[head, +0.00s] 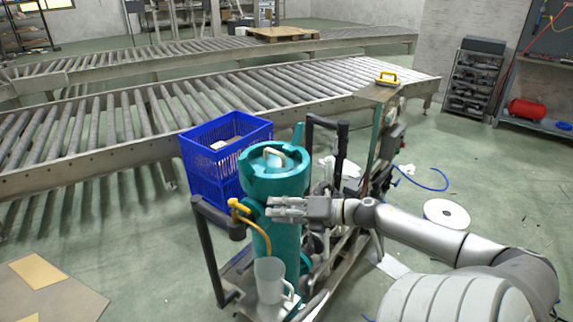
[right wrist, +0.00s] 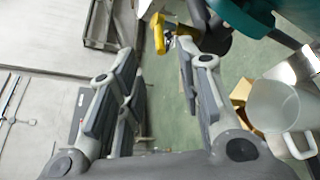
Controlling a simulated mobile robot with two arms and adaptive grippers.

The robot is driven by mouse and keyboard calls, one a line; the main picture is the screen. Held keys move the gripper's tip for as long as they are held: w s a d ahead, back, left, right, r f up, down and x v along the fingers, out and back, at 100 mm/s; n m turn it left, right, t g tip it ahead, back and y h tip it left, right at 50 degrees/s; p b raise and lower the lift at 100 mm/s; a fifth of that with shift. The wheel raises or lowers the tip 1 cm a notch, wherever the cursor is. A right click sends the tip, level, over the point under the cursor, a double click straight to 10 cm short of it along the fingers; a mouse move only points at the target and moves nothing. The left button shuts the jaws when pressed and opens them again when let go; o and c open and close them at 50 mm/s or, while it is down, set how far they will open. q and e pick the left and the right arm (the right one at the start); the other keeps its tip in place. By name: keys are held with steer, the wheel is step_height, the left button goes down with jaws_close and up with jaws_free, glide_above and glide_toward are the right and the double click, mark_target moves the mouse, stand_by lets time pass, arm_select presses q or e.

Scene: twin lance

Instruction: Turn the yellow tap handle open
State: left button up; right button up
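The yellow tap handle (head: 234,203) sits on the left side of a teal tank (head: 276,185), with a yellow spout (head: 268,235) curving down. My right gripper (head: 272,207) reaches in from the right, in front of the tank, its fingers pointing left toward the tap. In the right wrist view, the gripper (right wrist: 155,65) is open and empty. The yellow handle (right wrist: 158,34) shows between and just beyond the fingertips there, with a visible gap. Its body partly hides behind one finger. My left gripper is not in view.
A white jug (head: 269,280) stands below the tap; it also shows in the right wrist view (right wrist: 277,105). A dark cart handle (head: 210,250) rises left of the tap. A blue crate (head: 205,165) stands behind. A roller conveyor (head: 150,110) runs across the back.

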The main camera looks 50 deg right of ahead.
steer(key=shift+v, duration=0.85)
steer(key=s+d+f+m+g+h, duration=0.1)
steer(key=s+d+f+m+h, duration=0.3)
steer(key=f, duration=0.5)
steer(key=s+d+f+m+h, duration=0.25)
steer(key=f+m, duration=0.35)
steer(key=f, duration=0.3)
steer(key=s+d+f+m+g+h, duration=0.1)
steer(key=s+d+f+m+h, duration=0.15)
steer(key=f+m, duration=0.45)
steer(key=s+a+f+m+g, duration=0.2)
steer(key=s+a+f, duration=0.35)
steer(key=f, duration=0.25)
steer(key=s+a+f+m+g, duration=0.2)
steer(key=s+a+f, duration=0.3)
steer(key=f, duration=0.4)
steer(key=s+a+f+m+g, duration=0.2)
steer(key=s+a+f+g, duration=0.15)
steer(key=s+f, duration=0.35)
steer(key=s+a+f+m+g+y, duration=0.1)
steer(key=s+a+f, duration=0.3)
steer(key=a, duration=0.5)
steer(key=s+a+f+m+g+y, duration=0.1)
steer(key=s+a+f+m+g, duration=0.1)
steer(key=s+a+f, duration=0.3)
steer(key=s+a, duration=0.2)
steer(key=a, duration=0.2)
steer(key=shift+s+a+m+g+y, duration=0.25)
steer(key=shift+a+m+g+y, duration=0.05)
steer(key=shift+m+g, duration=0.1)
